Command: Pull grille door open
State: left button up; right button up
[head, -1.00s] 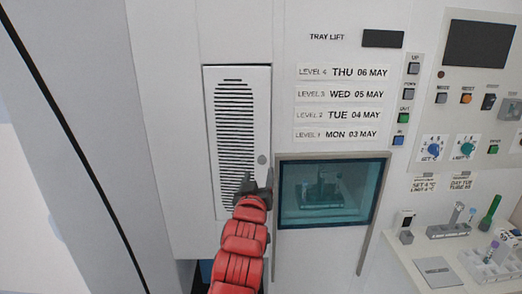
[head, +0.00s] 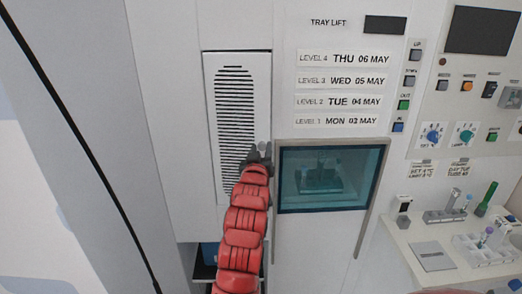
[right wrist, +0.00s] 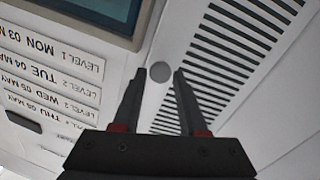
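The grille door (head: 235,115) is a tall, narrow light panel with dark horizontal slots, and it looks shut, flush with the wall. Its small round grey knob (head: 263,146) is near the lower right edge. My right gripper (head: 259,154) is at the knob, its red arm coming up from below. In the right wrist view, the knob (right wrist: 160,71) shows between the two open fingertips of the right gripper (right wrist: 158,74), with small gaps on both sides. I cannot tell how deep the knob sits between them. My left gripper is not in view.
Right of the door is the tray lift's framed window (head: 335,180), with level labels (head: 342,90) above it. A control panel (head: 460,130) and a shelf with racks and tubes (head: 450,245) are at the right. A dark opening (head: 205,262) is below the door.

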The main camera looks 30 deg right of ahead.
grip_shut()
dwell(1.1)
